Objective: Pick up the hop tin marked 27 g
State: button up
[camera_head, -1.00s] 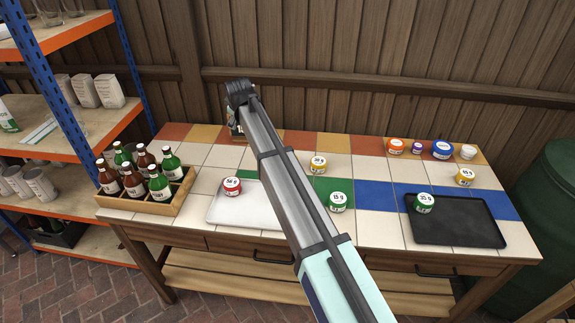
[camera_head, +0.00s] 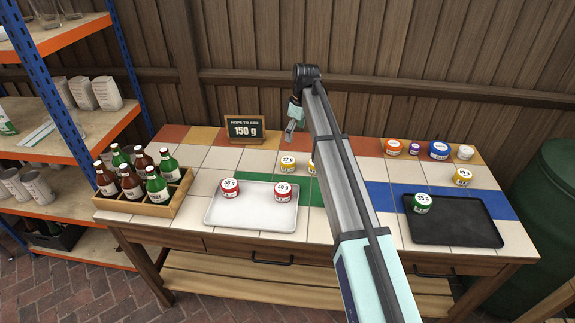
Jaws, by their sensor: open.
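The yellow hop tin marked 27 g (camera_head: 287,162) stands on the tiled table top, behind the white tray. Another yellow tin (camera_head: 311,167) is close to its right, mostly hidden by my arm. My gripper (camera_head: 290,134) hangs in the air above the table, in the picture just above the 27 g tin and apart from it. It is small in view, open, and nothing shows between its fingers.
A white tray (camera_head: 250,219) holds two red tins. A black tray (camera_head: 455,230) at right holds a green tin (camera_head: 422,203). A yellow tin (camera_head: 462,176) and several more tins stand at the back right.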

aim_at(288, 160)
jog(key=f, duration=0.3)
jog(key=a+f+p, duration=0.1)
jog(key=f, duration=0.6)
jog(key=shift+w+a+p, duration=0.25)
jog(key=shift+p, duration=0.1)
jog(key=shift+a+f+p, duration=0.25)
jog(key=shift+f+p, duration=0.15)
jog(key=shift+f, duration=0.9)
jog(key=shift+a+f+p, duration=0.25)
jog(key=shift+f+p, duration=0.15)
jog(key=shift+f, duration=0.85)
jog(key=c, duration=1.2)
